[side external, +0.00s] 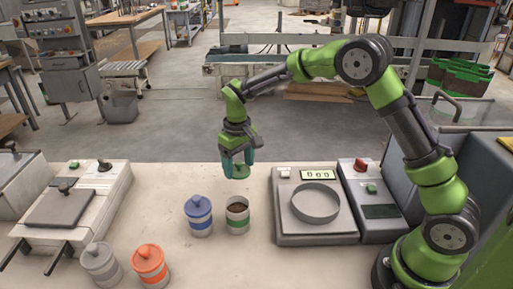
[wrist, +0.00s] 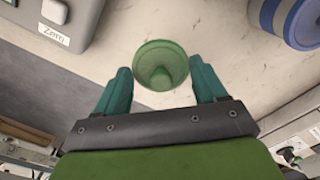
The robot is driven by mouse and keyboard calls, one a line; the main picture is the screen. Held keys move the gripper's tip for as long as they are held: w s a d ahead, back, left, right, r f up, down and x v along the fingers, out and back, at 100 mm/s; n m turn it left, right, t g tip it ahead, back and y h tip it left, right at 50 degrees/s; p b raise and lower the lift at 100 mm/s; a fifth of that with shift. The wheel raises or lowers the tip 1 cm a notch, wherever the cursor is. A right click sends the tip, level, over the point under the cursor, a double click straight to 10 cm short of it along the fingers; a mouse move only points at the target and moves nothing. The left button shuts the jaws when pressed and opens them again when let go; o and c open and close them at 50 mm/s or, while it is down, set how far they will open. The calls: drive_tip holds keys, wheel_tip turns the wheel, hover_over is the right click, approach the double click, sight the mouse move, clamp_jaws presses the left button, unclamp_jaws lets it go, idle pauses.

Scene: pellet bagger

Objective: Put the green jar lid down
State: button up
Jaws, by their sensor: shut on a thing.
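My gripper (side external: 239,167) points down and is shut on the green jar lid (side external: 241,172), held by its edges between the two teal fingers. In the wrist view the round lid (wrist: 160,66) with its knob shows between the fingertips. The lid is in the air above the table, behind the open green-banded jar (side external: 237,214) in the side view. That jar stands upright without a lid, its dark inside showing. Whether the lid is level cannot be told exactly.
A blue-lidded jar (side external: 199,215) stands left of the open jar. Orange (side external: 150,266) and grey (side external: 100,263) lidded jars stand front left. A scale (side external: 310,231) with a round pan is at right, a sealer (side external: 66,207) at left. The table (side external: 165,187) is bare behind the jars.

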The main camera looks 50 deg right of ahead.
sight(240, 191)
drive_tip(key=shift+f, duration=3.45)
drive_tip(key=shift+f, duration=0.15)
drive_tip(key=o, duration=1)
